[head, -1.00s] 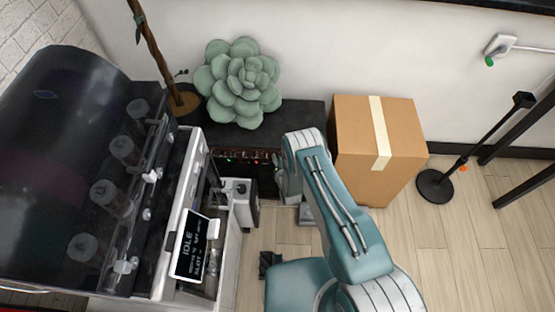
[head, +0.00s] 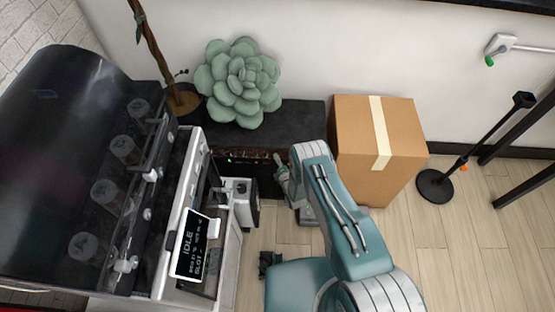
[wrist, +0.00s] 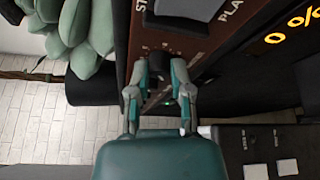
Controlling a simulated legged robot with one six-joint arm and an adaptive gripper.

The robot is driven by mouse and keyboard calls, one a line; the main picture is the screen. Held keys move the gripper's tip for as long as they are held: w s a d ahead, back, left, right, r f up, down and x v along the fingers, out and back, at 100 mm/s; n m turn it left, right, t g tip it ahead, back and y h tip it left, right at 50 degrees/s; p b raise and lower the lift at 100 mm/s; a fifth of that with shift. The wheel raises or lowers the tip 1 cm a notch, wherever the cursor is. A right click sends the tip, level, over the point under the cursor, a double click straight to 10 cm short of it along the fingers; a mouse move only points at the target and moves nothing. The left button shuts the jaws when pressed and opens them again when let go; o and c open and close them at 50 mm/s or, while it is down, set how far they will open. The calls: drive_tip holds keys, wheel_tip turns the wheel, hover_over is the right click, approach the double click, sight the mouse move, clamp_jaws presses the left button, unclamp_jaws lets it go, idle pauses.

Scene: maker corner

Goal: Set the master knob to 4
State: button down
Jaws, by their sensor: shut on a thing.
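A dark unit (head: 300,117) stands low against the wall, with a brown control panel (head: 247,155) along its front. My gripper (head: 283,168) is at the right part of this panel, partly hidden by my arm. In the wrist view, my gripper (wrist: 160,68) has its two fingers close together at the brown panel (wrist: 205,48), shut on a small dark knob between the tips. The fingers hide most of the knob, and its pointer and number cannot be read. Cut-off lettering, "ST" and "PLA", shows on the panel beyond.
A green succulent (head: 240,82) sits on the unit's left part. A cardboard box (head: 360,125) stands close on the right. A large machine with a dark cover (head: 60,150) and an "IDLE" screen (head: 192,245) fills the left. Floor at the right is clear up to a black stand (head: 437,187).

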drive_tip(key=shift+s+d+f+m+t, duration=0.15)
drive_tip(key=shift+m+t, duration=0.5)
drive_tip(key=shift+m, duration=1)
drive_tip(key=shift+w+a+f+m+t, duration=0.15)
drive_tip(key=shift+m+t, duration=0.45)
drive_tip(key=shift+m, duration=1)
drive_tip(key=shift+s+d+f+m+t, duration=0.2)
drive_tip(key=shift+m+t, duration=0.45)
drive_tip(key=shift+m, duration=1)
drive_tip(key=c, duration=0.5)
unclamp_jaws()
drive_tip(key=shift+f, duration=0.1)
drive_tip(key=shift+c, duration=0.2)
drive_tip(key=shift+w+a, duration=0.1)
drive_tip(key=shift+w, duration=0.05)
drive_tip(key=shift+r, duration=0.2)
drive_tip(key=v, duration=0.7)
drive_tip(key=shift+s+f, duration=0.2)
